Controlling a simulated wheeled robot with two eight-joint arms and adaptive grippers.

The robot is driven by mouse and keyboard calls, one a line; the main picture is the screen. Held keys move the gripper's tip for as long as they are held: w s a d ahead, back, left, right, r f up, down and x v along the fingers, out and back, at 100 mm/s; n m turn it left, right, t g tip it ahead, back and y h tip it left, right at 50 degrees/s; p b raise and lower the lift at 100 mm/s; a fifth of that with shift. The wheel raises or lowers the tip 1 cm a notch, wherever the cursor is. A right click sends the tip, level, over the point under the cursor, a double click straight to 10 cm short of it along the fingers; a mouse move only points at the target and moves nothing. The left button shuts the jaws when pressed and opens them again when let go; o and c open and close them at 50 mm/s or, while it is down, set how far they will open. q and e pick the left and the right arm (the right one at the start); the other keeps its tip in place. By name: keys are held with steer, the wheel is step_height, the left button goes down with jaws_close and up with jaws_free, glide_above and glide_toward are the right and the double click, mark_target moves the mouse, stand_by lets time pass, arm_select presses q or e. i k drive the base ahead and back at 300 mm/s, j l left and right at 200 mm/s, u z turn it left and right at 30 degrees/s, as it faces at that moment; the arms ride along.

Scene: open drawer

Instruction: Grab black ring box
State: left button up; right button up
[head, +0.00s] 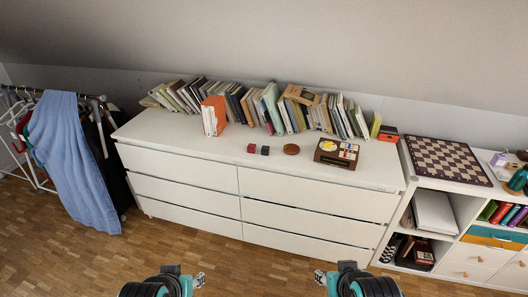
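A small black box (265,150), which looks like the black ring box, sits on top of the white dresser (190,141). A small dark red box (251,148) stands just to its left. My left gripper (199,280) and my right gripper (319,277) are at the bottom edge of the head view, in front of the dresser and well apart from the black box. Only small parts of both grippers show, too little to tell whether the fingers are open or shut.
A round brown object (291,149) and a brown game box (337,153) lie right of the black box. A long row of books (270,107) stands behind. Clothes hang left (70,150); a shelf with a chessboard (446,160) is right. The dresser's front top is clear.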

mark_target(265, 150)
steer(key=i+z, duration=0.1)
steer(key=z, duration=0.25)
steer(key=j+z, duration=0.1)
steer(key=z, duration=0.25)
steer(key=i+j+z, duration=0.1)
steer(key=z, duration=0.25)
steer(key=i+j+z, duration=0.15)
steer(key=j, duration=0.2)
steer(key=i+j+z, duration=0.15)
steer(key=j, duration=0.2)
steer(key=i+j+z, duration=0.15)
steer(key=j, duration=0.2)
steer(key=i+j+z, duration=0.15)
steer(key=j, duration=0.2)
steer(key=i+j, duration=0.1)
steer(key=j, duration=0.3)
